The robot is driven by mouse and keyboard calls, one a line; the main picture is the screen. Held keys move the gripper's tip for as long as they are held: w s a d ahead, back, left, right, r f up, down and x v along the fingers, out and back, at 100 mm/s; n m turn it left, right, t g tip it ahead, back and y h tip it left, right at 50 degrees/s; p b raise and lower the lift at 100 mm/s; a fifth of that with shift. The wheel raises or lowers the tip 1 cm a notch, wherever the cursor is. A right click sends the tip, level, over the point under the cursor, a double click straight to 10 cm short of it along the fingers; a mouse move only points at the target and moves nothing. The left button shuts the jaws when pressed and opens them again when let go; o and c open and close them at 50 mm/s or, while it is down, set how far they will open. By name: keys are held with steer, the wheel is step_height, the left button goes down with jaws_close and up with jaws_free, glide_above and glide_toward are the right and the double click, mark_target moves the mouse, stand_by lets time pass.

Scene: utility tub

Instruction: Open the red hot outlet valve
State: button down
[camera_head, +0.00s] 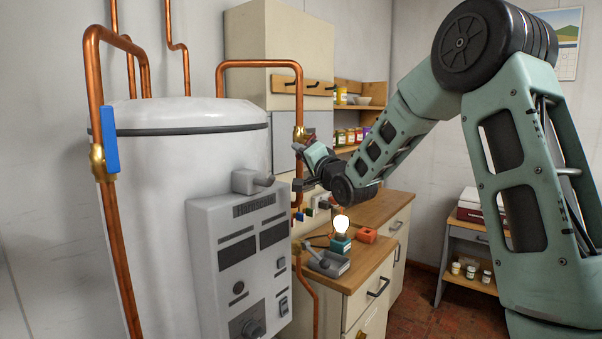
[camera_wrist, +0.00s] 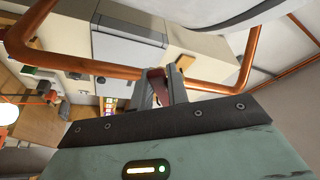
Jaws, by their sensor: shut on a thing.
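The hot outlet valve has a brass body (camera_head: 299,133) on the copper pipe right of the white tank. The brass also shows in the wrist view (camera_wrist: 185,62). My gripper (camera_head: 299,167) is just below that brass body, at the pipe. In the wrist view my gripper (camera_wrist: 161,90) is shut on the red handle (camera_wrist: 157,80), a small dark red part of which shows between the fingers. My gripper hides most of the handle in the head view, and I cannot tell its angle there.
A blue lever (camera_head: 110,139) stands upright along the left copper pipe (camera_head: 118,245). The white tank (camera_head: 155,180) with its grey control box (camera_head: 235,215) is left of my gripper. Below are a lit bulb (camera_head: 342,225) and a wooden counter (camera_head: 375,275).

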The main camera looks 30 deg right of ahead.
steer(key=shift+w+d+f+n+y+b, duration=0.4)
steer(key=shift+d+n+y+b, duration=0.6)
steer(key=shift+n+b, duration=1.4)
steer(key=shift+w+d+f+n+y+b, duration=0.15)
steer(key=shift+d+f+n+y+b, duration=0.45)
steer(key=shift+n+y+b, duration=1.3)
steer(key=shift+w+d+f+n+y+b, duration=0.4)
steer(key=shift+d+n+y+b, duration=0.35)
steer(key=shift+n+b, duration=2.15)
steer(key=shift+s+d+n+p, duration=0.1)
steer(key=shift+n+p, duration=0.35)
steer(key=shift+n, duration=0.05)
steer(key=c, duration=1.4)
jaws_free()
steer(key=shift+o, duration=0.2)
steer(key=b+v, duration=0.2)
steer(key=v, duration=1.5)
steer(key=shift+f+b, duration=0.3)
steer(key=shift+f, duration=0.1)
